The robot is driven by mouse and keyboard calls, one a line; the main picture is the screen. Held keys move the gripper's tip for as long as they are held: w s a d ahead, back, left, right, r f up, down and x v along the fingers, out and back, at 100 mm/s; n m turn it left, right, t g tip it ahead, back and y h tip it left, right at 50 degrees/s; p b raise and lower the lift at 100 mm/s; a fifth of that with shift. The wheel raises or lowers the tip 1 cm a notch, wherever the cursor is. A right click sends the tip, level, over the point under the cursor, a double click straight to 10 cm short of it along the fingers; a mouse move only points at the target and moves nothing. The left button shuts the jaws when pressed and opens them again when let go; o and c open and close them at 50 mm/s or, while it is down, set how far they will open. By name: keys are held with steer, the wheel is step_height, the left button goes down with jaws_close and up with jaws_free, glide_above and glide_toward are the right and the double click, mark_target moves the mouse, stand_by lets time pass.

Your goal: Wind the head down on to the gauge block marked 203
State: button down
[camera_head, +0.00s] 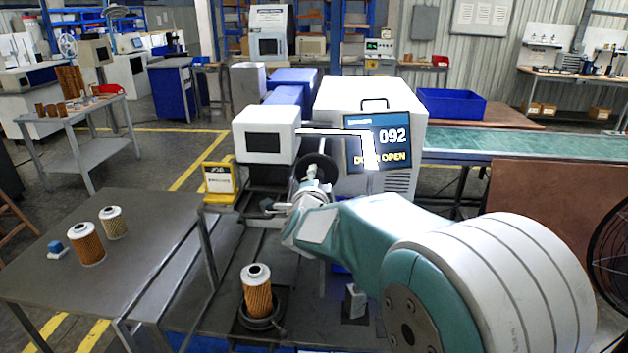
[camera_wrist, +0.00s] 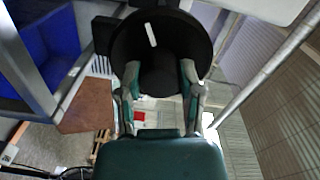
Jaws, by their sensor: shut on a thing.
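The screen (camera_head: 378,142) reads 092 and, partly covered, DOOR OPEN. A small grey block (camera_head: 356,301) stands on the low bench; I cannot read a 203 on it.
A pleated cartridge (camera_head: 257,290) stands in a black round seat (camera_head: 262,322). Two more cartridges (camera_head: 86,244) (camera_head: 112,222) and a small blue block (camera_head: 57,249) are on the left table (camera_head: 150,225). A conveyor (camera_head: 490,143) runs right.

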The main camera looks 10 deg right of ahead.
steer(key=shift+f, duration=0.1)
stand_by(0.4)
steer(key=shift+c, duration=1.3)
jaws_free()
steer(key=shift+s, duration=0.1)
steer(key=v, duration=1.2)
